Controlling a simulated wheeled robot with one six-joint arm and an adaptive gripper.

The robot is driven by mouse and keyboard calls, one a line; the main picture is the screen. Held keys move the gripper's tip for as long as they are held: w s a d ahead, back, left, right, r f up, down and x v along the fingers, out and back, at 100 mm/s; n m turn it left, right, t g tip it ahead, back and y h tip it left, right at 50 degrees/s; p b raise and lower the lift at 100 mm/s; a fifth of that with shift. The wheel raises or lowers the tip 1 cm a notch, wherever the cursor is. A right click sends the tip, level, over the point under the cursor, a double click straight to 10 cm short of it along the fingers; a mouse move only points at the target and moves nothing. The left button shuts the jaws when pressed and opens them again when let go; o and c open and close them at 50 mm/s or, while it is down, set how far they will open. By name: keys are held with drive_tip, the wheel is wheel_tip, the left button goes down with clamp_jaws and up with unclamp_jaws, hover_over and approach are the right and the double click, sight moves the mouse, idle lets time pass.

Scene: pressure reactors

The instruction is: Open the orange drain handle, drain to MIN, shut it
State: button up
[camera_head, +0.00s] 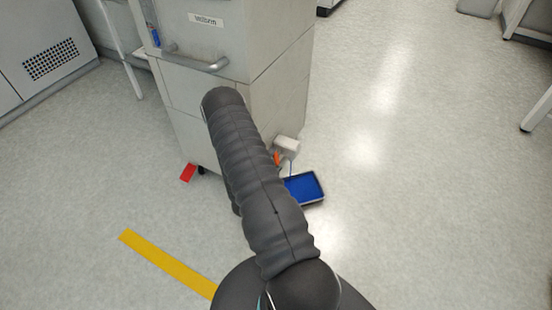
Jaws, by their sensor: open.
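The orange drain handle (277,158) shows as a small patch beside my arm, under a white fitting (287,146) low on the cabinet's right side. My arm hides part of it, so I cannot tell its angle. A thin blue line (291,170) runs down from the fitting to a tray of blue (304,187) on the floor; I cannot tell whether it is liquid or a tube. A narrow sight tube with blue in it (155,37) is at the cabinet's upper left; its MIN mark is not readable. My gripper is hidden behind my dark-sleeved arm.
The grey cabinet (280,70) has a bar handle (196,62) on its front. A red piece (188,173) lies by its lower left corner. A yellow floor strip (165,262) is at lower left.

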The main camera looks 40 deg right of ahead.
drive_tip(key=shift+w+d, duration=0.2)
drive_tip(key=shift+d, duration=0.3)
drive_tip(key=c, duration=1.2)
drive_tip(key=shift+o, duration=0.2)
drive_tip(key=shift+f+m+b, duration=0.1)
drive_tip(key=shift+m+b, duration=0.4)
drive_tip(key=shift+m, duration=0.9)
drive_tip(key=o, duration=1.2)
drive_tip(key=shift+c, duration=0.2)
drive_tip(key=shift+a, duration=0.1)
